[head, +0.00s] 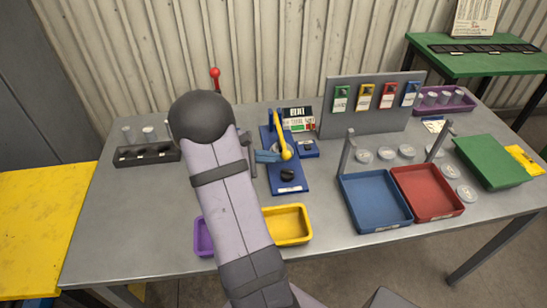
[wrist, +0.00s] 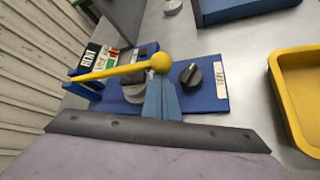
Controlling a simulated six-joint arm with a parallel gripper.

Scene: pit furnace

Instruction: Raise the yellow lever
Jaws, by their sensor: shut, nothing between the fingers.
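The yellow lever (head: 281,134) is a rod with a round yellow knob at its near end, on a blue base plate (head: 290,186). In the head view it slants from the back of the base down toward the front. In the wrist view the yellow lever (wrist: 115,72) runs left from its knob. My gripper (head: 275,156) has blue fingers, shut and empty, just left of the knob. In the wrist view the fingertips of my gripper (wrist: 160,80) are right at the knob; I cannot tell whether they touch. A black dial (wrist: 190,74) sits on the same base.
A yellow tray (head: 288,224) and a purple tray (head: 203,238) lie in front. Blue (head: 376,222) and red (head: 436,212) trays are at right. A grey panel (head: 372,117) with several coloured tags stands behind. A red-knobbed lever (head: 215,73) is at the back left.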

